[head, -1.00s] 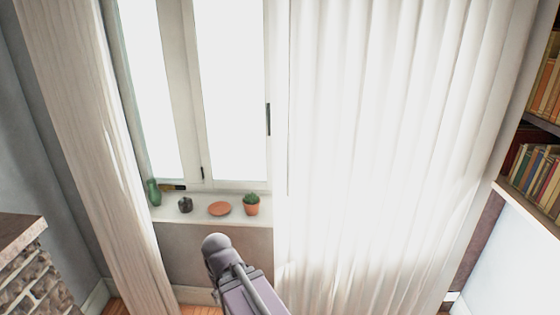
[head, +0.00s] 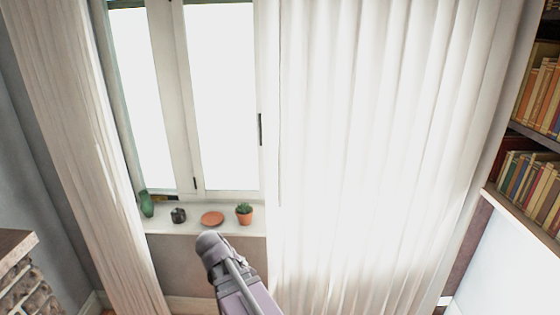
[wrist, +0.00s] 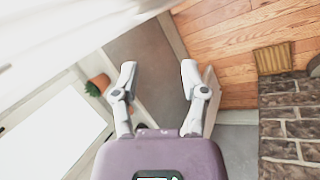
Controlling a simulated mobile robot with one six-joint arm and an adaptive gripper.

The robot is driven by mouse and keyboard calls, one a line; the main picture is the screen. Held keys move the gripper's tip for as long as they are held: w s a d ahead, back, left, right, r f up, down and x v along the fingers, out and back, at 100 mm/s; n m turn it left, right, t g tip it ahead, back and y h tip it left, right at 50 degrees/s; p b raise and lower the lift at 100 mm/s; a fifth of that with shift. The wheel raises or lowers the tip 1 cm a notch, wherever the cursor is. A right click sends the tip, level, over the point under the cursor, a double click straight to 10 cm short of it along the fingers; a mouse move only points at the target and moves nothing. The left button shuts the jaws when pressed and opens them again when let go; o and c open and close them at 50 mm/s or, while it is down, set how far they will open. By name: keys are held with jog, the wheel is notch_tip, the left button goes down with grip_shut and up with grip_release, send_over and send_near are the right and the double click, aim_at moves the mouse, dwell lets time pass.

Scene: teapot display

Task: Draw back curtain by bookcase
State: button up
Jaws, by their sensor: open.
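The curtain by the bookcase (head: 370,160) is white and pleated. In the head view it hangs spread across the right part of the window. Its left edge comes down just right of the cactus pot. In the wrist view, blurred white cloth (wrist: 50,35) fills the upper left and looks like this curtain. My gripper (wrist: 158,80) is open and empty in the wrist view, its two fingers apart, with the cloth to their upper left and not between them. In the head view my arm rises in front of the wall below the sill; the fingertips are hidden there.
The bookcase (head: 520,137) stands at the right edge. The sill (head: 180,228) holds a green vase (head: 146,204), a dark pot (head: 178,215), a terracotta dish (head: 212,218) and a potted cactus (head: 244,214). A second curtain (head: 75,140) hangs left. Stonework (head: 22,290) stands lower left.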

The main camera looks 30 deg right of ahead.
jog(key=w+d+r+n+t+h+p, duration=0.2)
jog(key=w+d+r+n+h, duration=0.45)
jog(key=d+r, duration=0.3)
jog(key=n+t+h+p, duration=0.3)
jog(key=n+h, duration=0.2)
jog(key=n, duration=0.6)
send_near(279, 163)
jog(key=v, duration=0.3)
jog(key=shift+f, duration=0.1)
jog(key=shift+d, duration=0.15)
jog(key=x, duration=1.3)
jog(key=shift+w+d, duration=0.2)
grip_shut()
